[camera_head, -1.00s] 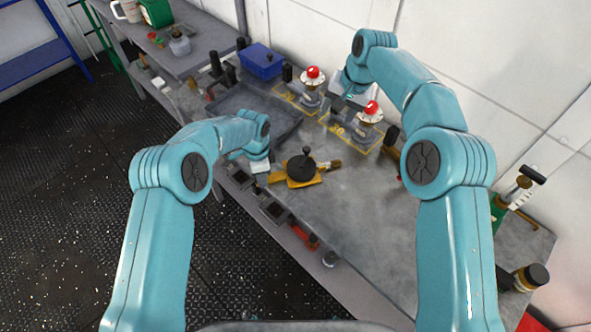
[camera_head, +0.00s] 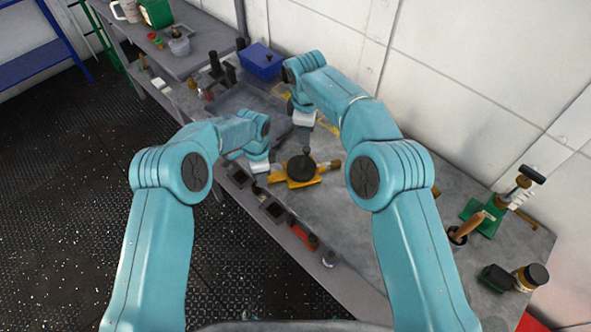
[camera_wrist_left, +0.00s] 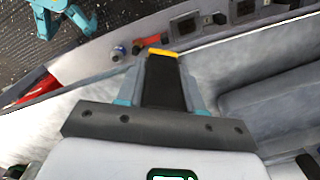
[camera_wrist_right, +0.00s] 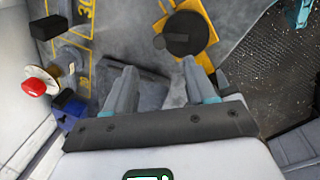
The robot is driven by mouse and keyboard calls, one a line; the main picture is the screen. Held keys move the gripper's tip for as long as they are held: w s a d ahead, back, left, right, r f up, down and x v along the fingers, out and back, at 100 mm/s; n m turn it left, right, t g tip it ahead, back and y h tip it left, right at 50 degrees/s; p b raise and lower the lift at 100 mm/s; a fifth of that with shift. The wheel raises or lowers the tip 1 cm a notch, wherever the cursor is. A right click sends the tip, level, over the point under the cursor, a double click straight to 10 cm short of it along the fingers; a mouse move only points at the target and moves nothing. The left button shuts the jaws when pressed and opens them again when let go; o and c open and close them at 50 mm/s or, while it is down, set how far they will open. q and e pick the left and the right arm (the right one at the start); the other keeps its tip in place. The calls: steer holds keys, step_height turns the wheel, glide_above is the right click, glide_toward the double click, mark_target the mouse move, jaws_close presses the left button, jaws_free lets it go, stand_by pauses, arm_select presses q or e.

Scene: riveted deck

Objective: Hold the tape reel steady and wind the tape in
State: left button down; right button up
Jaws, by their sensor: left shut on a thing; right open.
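The tape reel is a flat black disc (camera_head: 301,168) with an upright knob, on a yellow frame lying on the workbench. My left gripper (camera_head: 270,177) is shut at the left side of its frame. In the left wrist view a dark, yellow-ended part (camera_wrist_left: 163,80) fills the jaws, and the disc is not visible. My right gripper (camera_head: 308,138) is above and behind the reel, close to the knob. In the right wrist view its open, empty fingers (camera_wrist_right: 157,80) point towards the disc and knob (camera_wrist_right: 178,38); I cannot tell the exact gap.
A grey tray (camera_head: 240,100) and a blue box (camera_head: 261,62) lie behind. A red-topped fixture (camera_wrist_right: 35,85) shows in the right wrist view.

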arm_select(q)
steer(key=shift+a, duration=0.1)
arm_select(e)
steer(key=f, duration=0.3)
steer(key=w+f, duration=0.1)
steer(key=f, duration=0.6)
steer(key=shift+w+d, duration=0.15)
steer(key=shift+w, duration=0.2)
jaws_close()
steer(key=n, duration=0.1)
steer(key=a+n, duration=0.1)
steer(key=n, duration=0.3)
steer(key=shift+w+a+y, duration=0.15)
steer(key=shift+a+y, duration=0.2)
steer(key=shift+y, duration=0.05)
jaws_free()
steer(key=shift+r, duration=0.1)
step_height(320, 180, up, 11)
steer(key=s, duration=0.2)
step_height(320, 180, up, 6)
glide_above(307, 149)
steer(key=s+a, duration=0.2)
steer(key=shift+d, duration=0.25)
